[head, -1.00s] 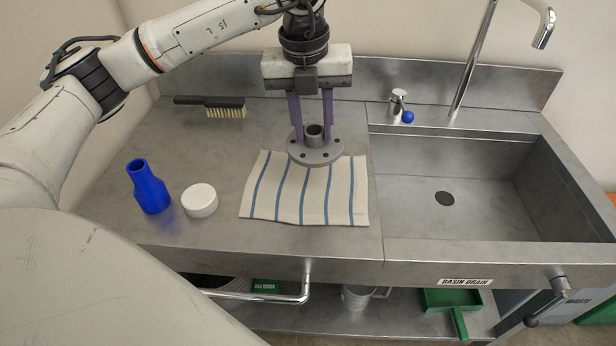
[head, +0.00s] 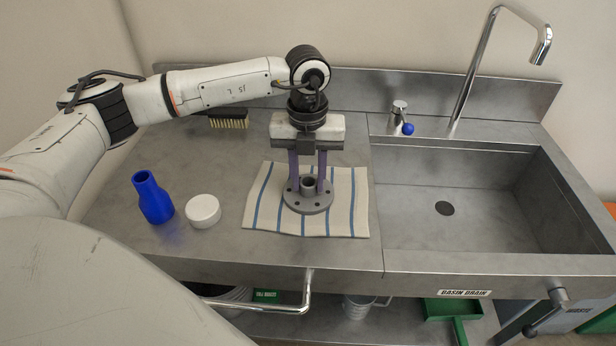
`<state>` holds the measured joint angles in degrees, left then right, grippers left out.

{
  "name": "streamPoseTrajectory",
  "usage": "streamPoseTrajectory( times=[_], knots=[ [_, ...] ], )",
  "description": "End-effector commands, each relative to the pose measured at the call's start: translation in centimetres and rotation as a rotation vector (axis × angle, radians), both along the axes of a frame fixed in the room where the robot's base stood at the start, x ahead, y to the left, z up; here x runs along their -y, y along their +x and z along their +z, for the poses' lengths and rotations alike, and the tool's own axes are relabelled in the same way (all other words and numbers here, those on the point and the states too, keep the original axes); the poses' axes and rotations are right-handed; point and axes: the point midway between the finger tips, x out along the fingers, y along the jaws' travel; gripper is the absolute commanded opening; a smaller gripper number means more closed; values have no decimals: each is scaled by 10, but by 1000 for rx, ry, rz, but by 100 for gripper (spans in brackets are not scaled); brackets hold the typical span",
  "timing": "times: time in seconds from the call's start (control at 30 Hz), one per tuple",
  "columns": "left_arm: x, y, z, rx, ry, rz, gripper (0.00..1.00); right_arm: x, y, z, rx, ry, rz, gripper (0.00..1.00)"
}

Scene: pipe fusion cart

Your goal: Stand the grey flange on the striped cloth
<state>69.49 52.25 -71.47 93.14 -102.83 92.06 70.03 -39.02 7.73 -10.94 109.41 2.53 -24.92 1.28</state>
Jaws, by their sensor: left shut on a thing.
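The grey flange (head: 309,203) is upright over the middle of the striped cloth (head: 342,215), its round base down and its short neck up. Its base appears to be on or just above the cloth; I cannot tell if it is touching. My left gripper (head: 308,183) points down from above, its purple fingers shut on the flange's neck. The cloth is cream with blue stripes and lies on the steel counter, left of the basin. My right gripper is not in view.
A blue bottle (head: 153,199) and a white round lid or puck (head: 203,211) stand left of the cloth. A brush (head: 229,121) lies behind, partly hidden by my arm. The sink basin (head: 446,208), tap (head: 471,78) and blue-knobbed valve (head: 399,119) are at the right.

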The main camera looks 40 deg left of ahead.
Motion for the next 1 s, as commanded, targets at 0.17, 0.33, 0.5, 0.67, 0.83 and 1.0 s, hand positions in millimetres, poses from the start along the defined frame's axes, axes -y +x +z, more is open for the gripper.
streamPoseTrajectory(
  times=[0.17,0.33,0.5,0.67,0.83,1.0],
  knots=[
    [1,-2,-5,-9,-1,-2,4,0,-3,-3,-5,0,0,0],
    [1,-3,-12,-12,-1,-3,4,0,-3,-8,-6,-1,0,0],
    [2,-4,-19,-15,-1,-3,0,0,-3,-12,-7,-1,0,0],
    [2,-4,-20,-14,-2,-4,32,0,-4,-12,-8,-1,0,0],
    [1,-4,-20,-14,1,-3,49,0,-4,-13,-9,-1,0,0],
    [0,-4,-19,-16,3,-1,49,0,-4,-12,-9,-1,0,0]
  ],
)
